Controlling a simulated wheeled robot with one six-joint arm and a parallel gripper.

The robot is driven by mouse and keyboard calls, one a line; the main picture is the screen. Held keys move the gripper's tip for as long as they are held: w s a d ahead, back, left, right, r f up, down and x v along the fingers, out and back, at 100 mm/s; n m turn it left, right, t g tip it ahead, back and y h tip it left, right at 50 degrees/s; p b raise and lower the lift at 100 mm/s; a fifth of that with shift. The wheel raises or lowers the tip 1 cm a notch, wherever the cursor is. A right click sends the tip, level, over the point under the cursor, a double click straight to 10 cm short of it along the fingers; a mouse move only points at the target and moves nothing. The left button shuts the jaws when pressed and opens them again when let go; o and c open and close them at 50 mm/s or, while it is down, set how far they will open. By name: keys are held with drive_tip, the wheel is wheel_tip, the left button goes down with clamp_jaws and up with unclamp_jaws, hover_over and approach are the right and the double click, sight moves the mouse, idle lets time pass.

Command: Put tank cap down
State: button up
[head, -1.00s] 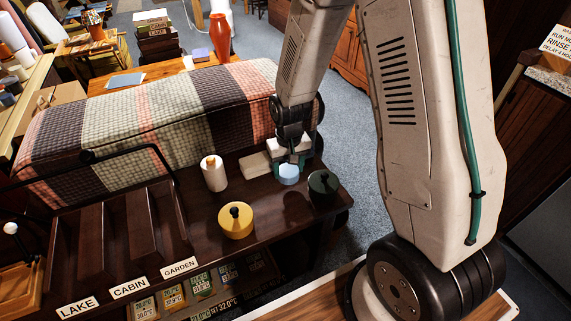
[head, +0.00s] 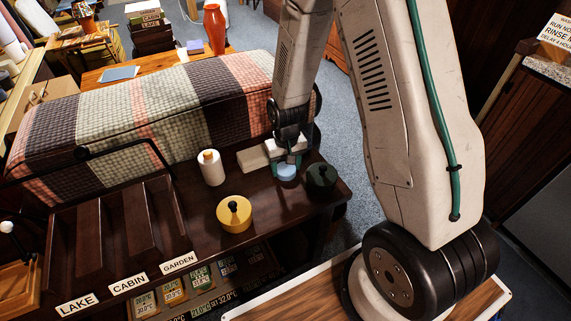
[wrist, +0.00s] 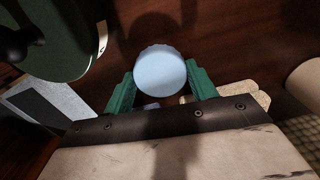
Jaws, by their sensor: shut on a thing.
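The tank cap looks to be the light blue round cap (head: 287,172), near the right end of the dark bench. My gripper (head: 288,163) is shut on this cap, with its green fingers on either side. In the wrist view the cap (wrist: 160,70) sits between the two green fingertips, its flat pale face showing. It is low over the dark wood; whether it touches the surface I cannot tell.
A dark green knobbed pot (head: 321,179) stands close right of the cap. A yellow knobbed pot (head: 234,214) and a white bottle (head: 211,168) stand to the left. A cream block (head: 253,159) lies behind, near the woven cushion (head: 150,115).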

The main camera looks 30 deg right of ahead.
sight(286, 169)
drive_tip(key=o, duration=1.2)
drive_tip(key=shift+r, duration=0.1)
wheel_tip(286, 169, up, 13)
drive_tip(key=s+r, duration=0.9)
drive_tip(key=r, duration=0.4)
drive_tip(key=shift+n+t, duration=0.6)
drive_tip(key=s+r, duration=0.2)
drive_tip(key=s, duration=0.3)
drive_tip(key=s+r, duration=0.3)
drive_tip(key=s, duration=0.2)
drive_tip(key=s+a+r, duration=0.1)
drive_tip(key=s+r, duration=0.2)
drive_tip(key=s, duration=0.3)
drive_tip(key=shift+s+a, duration=0.1)
